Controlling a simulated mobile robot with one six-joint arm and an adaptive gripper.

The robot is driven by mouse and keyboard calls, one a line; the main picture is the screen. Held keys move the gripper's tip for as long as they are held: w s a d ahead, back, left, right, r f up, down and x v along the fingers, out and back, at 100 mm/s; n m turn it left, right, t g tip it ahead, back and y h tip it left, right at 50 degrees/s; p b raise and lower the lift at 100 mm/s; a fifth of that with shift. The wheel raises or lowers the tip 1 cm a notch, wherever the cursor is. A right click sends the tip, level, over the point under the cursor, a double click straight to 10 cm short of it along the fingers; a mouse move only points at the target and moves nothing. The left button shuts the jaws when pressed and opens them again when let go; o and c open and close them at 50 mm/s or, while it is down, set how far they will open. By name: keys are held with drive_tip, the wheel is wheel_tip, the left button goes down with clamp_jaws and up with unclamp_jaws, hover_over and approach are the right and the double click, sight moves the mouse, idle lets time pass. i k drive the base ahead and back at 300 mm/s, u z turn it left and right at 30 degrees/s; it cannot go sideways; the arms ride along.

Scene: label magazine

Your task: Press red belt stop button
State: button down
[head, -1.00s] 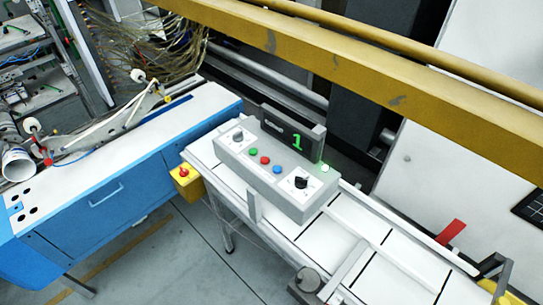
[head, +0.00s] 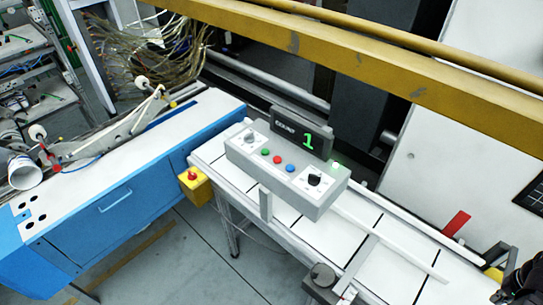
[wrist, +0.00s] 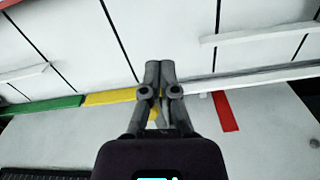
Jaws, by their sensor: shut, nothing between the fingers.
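A small round red button (head: 277,160) sits on the top of a grey control box (head: 262,172), between a green button (head: 265,152) and a blue button (head: 290,169). A separate red knob (head: 192,175) sits on a yellow box (head: 197,191) at the left end of the belt. My gripper (wrist: 159,66) is shut and empty in the wrist view, over the belt's edge rail. The control box and its buttons are not in the wrist view. In the head view my gripper's fingertips cannot be made out.
A yellow beam (head: 340,62) crosses behind. A blue cabinet (head: 120,210) stands left.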

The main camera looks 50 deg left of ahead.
sight(277, 160)
drive_tip(key=z, duration=0.5)
drive_tip(key=k, duration=0.1)
drive_tip(key=u, duration=2.45)
drive_tip(key=k, duration=0.95)
drive_tip(key=z, duration=0.15)
drive_tip(key=i, duration=0.75)
